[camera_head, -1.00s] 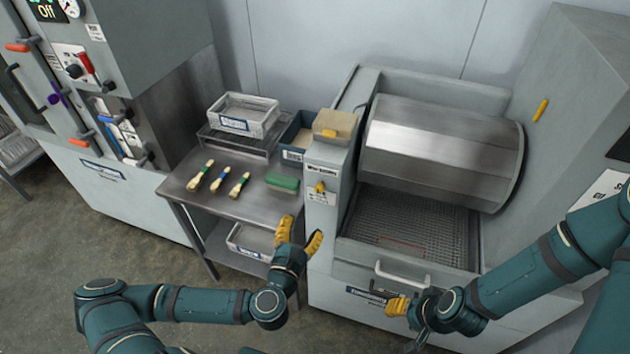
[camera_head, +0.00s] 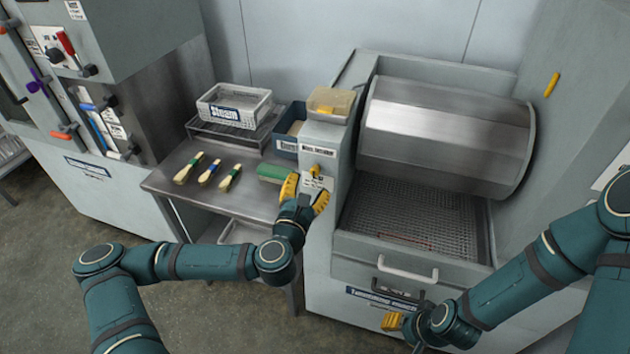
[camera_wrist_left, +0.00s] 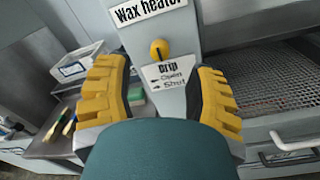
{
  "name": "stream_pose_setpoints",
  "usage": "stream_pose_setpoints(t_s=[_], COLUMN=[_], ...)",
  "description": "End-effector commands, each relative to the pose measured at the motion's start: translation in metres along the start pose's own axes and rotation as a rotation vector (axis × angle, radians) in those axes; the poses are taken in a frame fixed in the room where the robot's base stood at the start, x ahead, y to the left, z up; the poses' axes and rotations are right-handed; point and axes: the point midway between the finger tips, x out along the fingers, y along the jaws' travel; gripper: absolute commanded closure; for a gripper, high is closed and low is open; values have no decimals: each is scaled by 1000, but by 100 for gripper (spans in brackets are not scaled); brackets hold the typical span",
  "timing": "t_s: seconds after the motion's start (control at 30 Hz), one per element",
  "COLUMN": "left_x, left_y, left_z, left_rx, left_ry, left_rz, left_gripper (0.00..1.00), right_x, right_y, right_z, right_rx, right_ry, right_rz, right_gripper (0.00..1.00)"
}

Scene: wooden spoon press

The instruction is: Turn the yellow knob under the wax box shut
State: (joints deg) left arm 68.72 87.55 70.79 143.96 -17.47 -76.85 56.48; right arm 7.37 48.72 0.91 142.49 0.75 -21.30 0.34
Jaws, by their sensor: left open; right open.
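The yellow knob (camera_head: 315,168) sits on the grey front of the narrow wax heater housing, below the wax box (camera_head: 329,104). In the left wrist view the knob (camera_wrist_left: 159,49) stands above a "Drip" label (camera_wrist_left: 169,74) with arrows for Open and Shut. My left gripper (camera_head: 306,190) is open, just below and in front of the knob. In the left wrist view its two yellow fingers (camera_wrist_left: 158,90) stand either side of the label, with nothing between them. My right gripper (camera_head: 398,322) is low, near the front of the tumbler machine, open and partly hidden by its arm.
A steel table (camera_head: 160,183) left of the housing holds several brushes or spoons, a green block (camera_head: 272,173) and a "Steam" basket (camera_head: 232,110) on a rack. Right of the housing stand a metal drum (camera_head: 445,135), a mesh tray (camera_head: 410,218) and a white handle (camera_head: 406,270).

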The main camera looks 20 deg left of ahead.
Motion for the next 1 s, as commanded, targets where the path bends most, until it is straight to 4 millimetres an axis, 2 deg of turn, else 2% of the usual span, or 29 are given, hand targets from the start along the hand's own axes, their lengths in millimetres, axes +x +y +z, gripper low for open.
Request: stream_pose_setpoints(t_s=[0.03,0.2,0.33,0.5,0.77,0.8,0.93,0.97,1.0], left_x=[5,35,49,58,59,59,58,58,58], left_y=[-2,0,0,0,0,0,0,0,0], left_z=[-3,1,1,1,0,0,0,0,0], left_rx=[0,0,0,0,0,0,0,0,0], left_ry=[-3,1,0,-1,0,0,0,0,0], left_rz=[0,1,1,-1,-1,-1,-1,-1,-1], left_gripper=[45,45,45,45,45,50,96,100,100], right_x=[10,4,4,5,5,5,5,5,5], right_y=[4,1,1,1,1,1,1,1,1], right_z=[2,2,2,2,2,2,2,2,2], right_rx=[-1,-2,-2,-2,-2,-2,-2,-2,-2], right_ry=[-3,-3,-3,-3,-3,-3,-3,-3,-3], right_rz=[1,0,0,0,0,0,0,0,0], right_gripper=[53,53,53,53,53,53,53,53,53])
